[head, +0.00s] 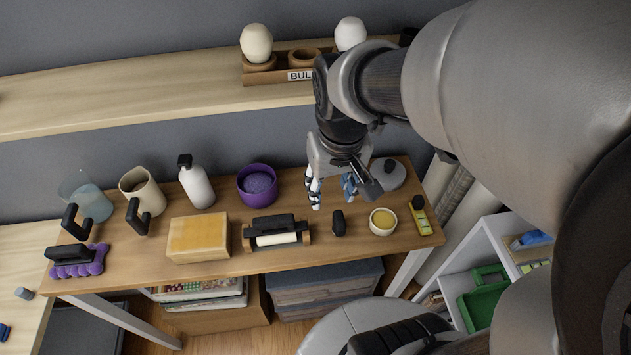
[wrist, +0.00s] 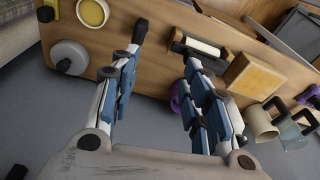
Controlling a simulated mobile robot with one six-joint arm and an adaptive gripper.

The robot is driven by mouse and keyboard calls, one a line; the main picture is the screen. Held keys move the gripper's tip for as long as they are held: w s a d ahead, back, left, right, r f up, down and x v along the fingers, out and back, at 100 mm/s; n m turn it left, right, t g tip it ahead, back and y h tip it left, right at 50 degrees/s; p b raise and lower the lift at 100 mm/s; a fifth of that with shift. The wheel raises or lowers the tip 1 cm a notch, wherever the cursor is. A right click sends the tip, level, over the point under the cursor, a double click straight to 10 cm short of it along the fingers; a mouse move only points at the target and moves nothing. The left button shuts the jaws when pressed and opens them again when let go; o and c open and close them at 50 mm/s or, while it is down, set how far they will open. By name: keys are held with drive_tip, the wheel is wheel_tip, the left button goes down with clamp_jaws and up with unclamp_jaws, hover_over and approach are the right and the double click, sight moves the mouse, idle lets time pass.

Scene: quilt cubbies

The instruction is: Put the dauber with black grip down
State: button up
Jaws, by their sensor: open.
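The dauber with black grip (head: 338,222) stands on the wooden bench, between the black-handled roller and the small yellow bowl; only its dark grip shows clearly. In the wrist view the dauber (wrist: 141,31) appears just beyond the tip of the left finger. My gripper (head: 332,197) is open and empty, hanging over the bench behind the dauber. The wrist view shows the gripper's fingers (wrist: 158,68) spread wide with nothing between them. The dauber looks apart from the fingers, though the wrist view partly overlaps them. Its lower end is hard to make out.
The roller (head: 276,237) and yellow bowl (head: 383,222) flank the dauber. A purple bowl (head: 257,186), white bottle (head: 196,184), yellow block (head: 198,238) and grey round lidded thing (head: 388,174) stand nearby. A shelf (head: 150,88) runs behind. Bare bench lies around the dauber.

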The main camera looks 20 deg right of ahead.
drive_tip(key=s+a+r+n+t, duration=0.1)
drive_tip(key=s+a+r+t, duration=0.1)
drive_tip(key=s+a+r, duration=0.3)
drive_tip(key=s, duration=0.4)
drive_tip(key=shift+s+a+r+n+t, duration=0.2)
drive_tip(key=shift+r+n+t, duration=0.1)
drive_tip(key=shift+r+n, duration=0.1)
